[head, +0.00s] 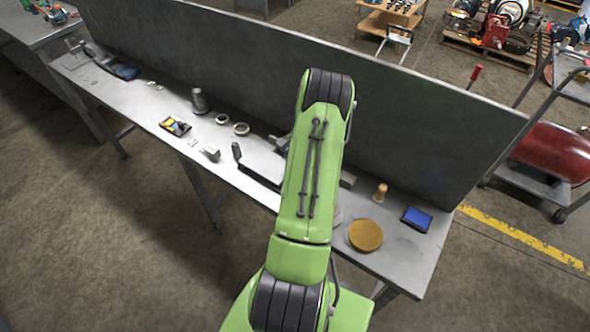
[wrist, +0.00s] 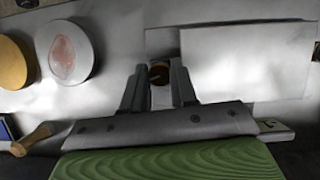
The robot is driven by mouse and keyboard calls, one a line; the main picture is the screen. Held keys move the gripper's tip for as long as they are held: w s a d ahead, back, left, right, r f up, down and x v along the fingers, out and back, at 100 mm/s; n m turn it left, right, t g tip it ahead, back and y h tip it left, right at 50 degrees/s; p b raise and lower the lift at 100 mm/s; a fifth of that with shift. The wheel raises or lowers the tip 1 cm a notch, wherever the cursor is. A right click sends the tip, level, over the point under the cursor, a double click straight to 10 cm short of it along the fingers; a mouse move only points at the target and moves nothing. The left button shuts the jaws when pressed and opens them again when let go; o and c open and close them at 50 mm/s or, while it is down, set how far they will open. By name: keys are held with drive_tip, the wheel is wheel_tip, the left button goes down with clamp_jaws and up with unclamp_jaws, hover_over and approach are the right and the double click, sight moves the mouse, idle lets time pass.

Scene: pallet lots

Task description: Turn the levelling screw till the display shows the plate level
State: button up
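In the wrist view, a small dark round screw head (wrist: 158,73) shows between the two fingers of my gripper (wrist: 159,82). The fingers stand apart on either side of it, and I cannot tell whether they touch it. A flat pale grey plate (wrist: 248,62) lies just right of the fingers. In the head view my green arm covers this spot, so the screw and gripper are hidden there. I cannot make out a level reading in either view. A small block with a dark mark (wrist: 275,125) shows beside my gripper, and I cannot tell whether it is the display.
A yellow-brown disc (head: 365,235), a wooden-handled piece (head: 380,192) and a blue-faced box (head: 416,218) are on the bench right of my arm. A white disc with a pinkish patch (wrist: 65,52) lies left of the fingers. An upright panel (head: 430,130) runs along the bench's back.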

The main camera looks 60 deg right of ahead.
drive_tip(key=o, duration=0.4)
drive_tip(key=shift+o, duration=0.2)
drive_tip(key=p+v, duration=0.1)
drive_tip(key=v, duration=1.1)
drive_tip(key=shift+p, duration=0.3)
